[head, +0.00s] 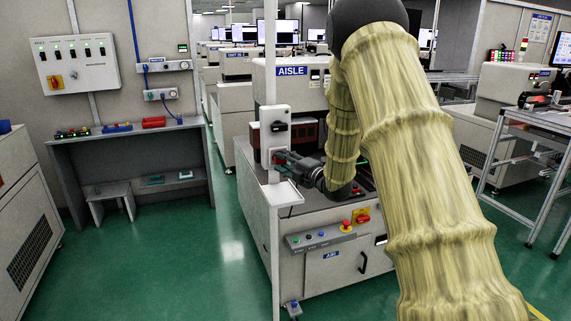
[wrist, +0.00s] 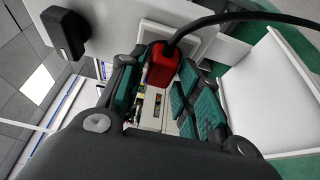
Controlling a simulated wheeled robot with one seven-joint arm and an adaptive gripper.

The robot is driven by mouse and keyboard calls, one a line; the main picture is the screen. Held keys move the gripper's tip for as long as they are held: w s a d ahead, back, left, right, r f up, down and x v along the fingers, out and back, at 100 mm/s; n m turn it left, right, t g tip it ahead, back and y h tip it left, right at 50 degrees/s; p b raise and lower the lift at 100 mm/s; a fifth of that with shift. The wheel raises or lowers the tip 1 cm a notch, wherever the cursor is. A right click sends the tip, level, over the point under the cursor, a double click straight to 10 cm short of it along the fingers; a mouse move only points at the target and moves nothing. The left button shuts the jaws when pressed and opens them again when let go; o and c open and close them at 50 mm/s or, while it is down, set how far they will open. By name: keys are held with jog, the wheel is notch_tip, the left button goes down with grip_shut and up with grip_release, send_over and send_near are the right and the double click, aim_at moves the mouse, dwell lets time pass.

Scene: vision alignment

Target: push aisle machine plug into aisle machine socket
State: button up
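The red plug (wrist: 162,66) with a black cable (wrist: 235,17) is in the wrist view, at the far end of my gripper (wrist: 160,62). It lies between the two teal-padded fingertips; whether both pads touch it cannot be made out. In the head view my gripper (head: 279,160) is small and dark, at the lower part of a pale upright panel (head: 267,115) beside the AISLE machine (head: 291,71). A black fitting (head: 278,126) is on this panel above my gripper. A black block (wrist: 65,33) on a pale surface shows in the wrist view. The socket opening cannot be made out.
A thin pale post (head: 271,220) stands in front of the machine's bench. The bench front carries a button panel (head: 320,238). A wall desk (head: 130,140) with small boxes is at the left. Green floor (head: 160,245) is clear between them.

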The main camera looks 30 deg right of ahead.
jog(key=shift+o, duration=0.9)
jog(key=s+d, duration=0.2)
jog(key=s, duration=0.9)
jog(key=shift+s, duration=0.4)
